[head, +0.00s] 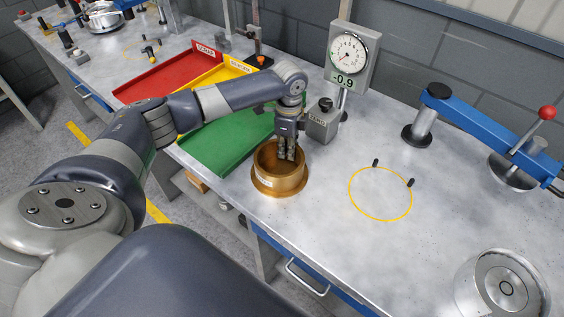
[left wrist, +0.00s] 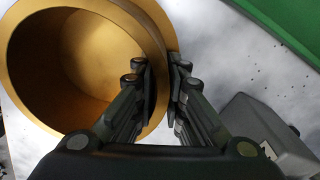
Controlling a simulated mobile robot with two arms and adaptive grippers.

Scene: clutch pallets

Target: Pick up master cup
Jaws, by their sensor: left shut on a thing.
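The master cup, a brass-coloured open cup with a flange at its base (head: 279,172), stands upright on the metal bench near its front edge. A pale label shows on its outer wall. My left gripper (head: 287,154) reaches down to the cup's far wall. In the left wrist view the cup (left wrist: 85,60) fills the upper left, and its wall runs between the fingers of my left gripper (left wrist: 160,85), which is shut on that wall. Whether the cup's base touches the bench cannot be told. My right gripper does not show.
A dial gauge with a grey zero block (head: 322,122) stands close behind the cup. Green (head: 225,140), yellow and red (head: 165,78) trays lie to the left. A yellow ring mark (head: 381,194) with two black pegs is on clear bench to the right. A blue lever clamp (head: 490,122) stands farther right.

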